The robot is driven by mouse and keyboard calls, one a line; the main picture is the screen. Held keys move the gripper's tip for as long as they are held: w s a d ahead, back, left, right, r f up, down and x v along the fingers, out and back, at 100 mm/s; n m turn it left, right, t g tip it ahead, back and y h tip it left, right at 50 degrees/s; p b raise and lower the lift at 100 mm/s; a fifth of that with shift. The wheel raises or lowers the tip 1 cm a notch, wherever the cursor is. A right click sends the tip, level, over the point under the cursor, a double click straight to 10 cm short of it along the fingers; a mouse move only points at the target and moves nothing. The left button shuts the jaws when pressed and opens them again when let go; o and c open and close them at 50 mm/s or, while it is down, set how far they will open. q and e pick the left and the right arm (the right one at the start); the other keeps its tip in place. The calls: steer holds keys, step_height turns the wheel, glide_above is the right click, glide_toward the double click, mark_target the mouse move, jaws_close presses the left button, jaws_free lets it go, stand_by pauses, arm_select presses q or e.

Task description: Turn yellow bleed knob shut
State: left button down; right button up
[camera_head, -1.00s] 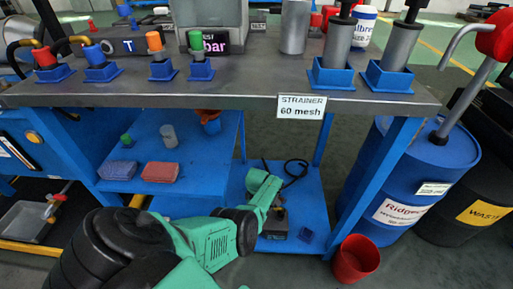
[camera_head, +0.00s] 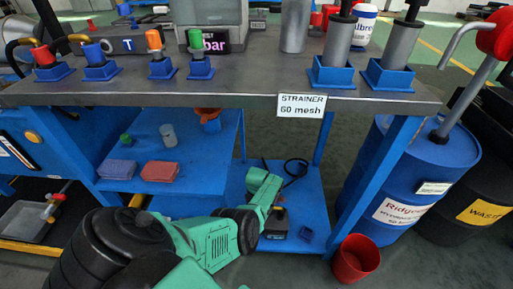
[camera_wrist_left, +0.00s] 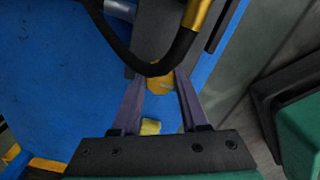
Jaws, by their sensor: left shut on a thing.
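The yellow knob (camera_wrist_left: 158,84) shows in the left wrist view between the tips of my left gripper (camera_wrist_left: 160,92), whose two grey fingers are shut on it from both sides. A thick black hose (camera_wrist_left: 150,68) curves just past the knob and hides part of it. In the head view my green left arm reaches down to the lower shelf beside a dark unit (camera_head: 275,224). The fingers and knob are too small to make out clearly there. The knob's exact turn angle cannot be told. My right gripper is not in view.
A brass-coloured cylinder (camera_wrist_left: 197,12) stands close beyond the fingertips. The grey bench top (camera_head: 230,88) overhangs the blue lower shelf (camera_head: 308,195). A black cable (camera_head: 296,168) lies behind the arm. A red bucket (camera_head: 354,262) and blue drum (camera_head: 425,165) stand to the right.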

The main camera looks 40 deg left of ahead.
arm_select(q)
steer(key=shift+n, duration=0.4)
steer(key=shift+c, duration=2.1)
jaws_free()
